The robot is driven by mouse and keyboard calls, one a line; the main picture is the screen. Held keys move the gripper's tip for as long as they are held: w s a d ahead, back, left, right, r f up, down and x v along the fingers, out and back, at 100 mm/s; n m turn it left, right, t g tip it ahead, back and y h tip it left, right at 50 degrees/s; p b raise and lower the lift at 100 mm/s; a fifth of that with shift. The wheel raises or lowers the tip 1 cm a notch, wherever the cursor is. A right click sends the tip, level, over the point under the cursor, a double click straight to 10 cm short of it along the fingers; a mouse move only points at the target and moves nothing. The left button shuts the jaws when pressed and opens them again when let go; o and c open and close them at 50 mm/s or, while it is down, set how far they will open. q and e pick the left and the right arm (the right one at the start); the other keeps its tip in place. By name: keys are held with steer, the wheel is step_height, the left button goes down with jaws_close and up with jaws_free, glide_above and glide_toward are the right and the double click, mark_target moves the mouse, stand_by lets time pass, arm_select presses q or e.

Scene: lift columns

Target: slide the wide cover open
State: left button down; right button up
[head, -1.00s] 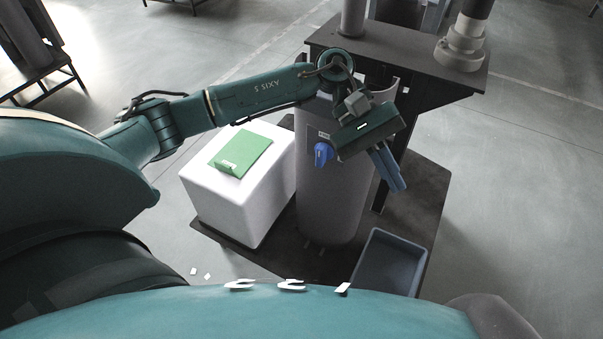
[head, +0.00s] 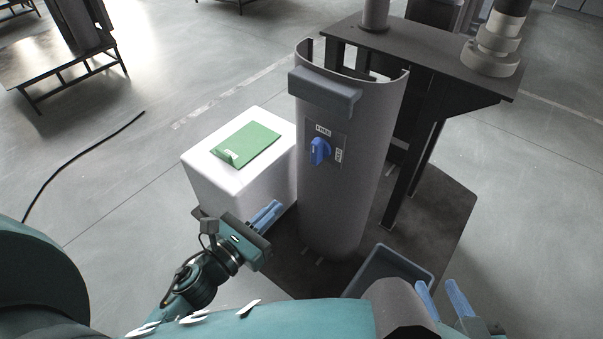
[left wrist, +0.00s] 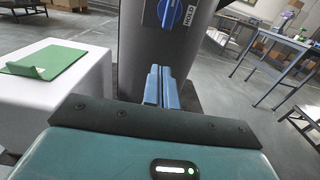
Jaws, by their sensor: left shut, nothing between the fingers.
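A tall grey curved cover (head: 340,205) stands upright like a column, its open top rim bare. A dark grey bar handle (head: 325,92) crosses its front near the top. Below it is a blue knob (head: 319,151) on a labelled plate; the knob also shows at the top of the left wrist view (left wrist: 172,12). My left gripper (head: 268,212) is shut and empty, low and left of the cover, apart from handle and knob. Its blue fingers (left wrist: 160,88) lie together in the left wrist view. My right gripper (head: 443,292) is open at the lower right, partly hidden.
A white box (head: 235,190) with a green sheet (head: 248,143) on top stands left of the cover. A blue-grey tray (head: 395,262) lies right of its foot. A dark raised table (head: 420,50) stands behind. Open floor lies left and right.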

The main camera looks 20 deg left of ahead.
arm_select(q)
glide_above(327, 184)
steer(key=s+a, duration=0.2)
steer(key=a, duration=0.1)
steer(key=shift+a+p, duration=0.15)
steer(key=shift+p, duration=0.15)
steer(key=shift+w+d+b, duration=0.25)
steer(key=shift+w+b, duration=0.15)
steer(key=shift+w, duration=0.2)
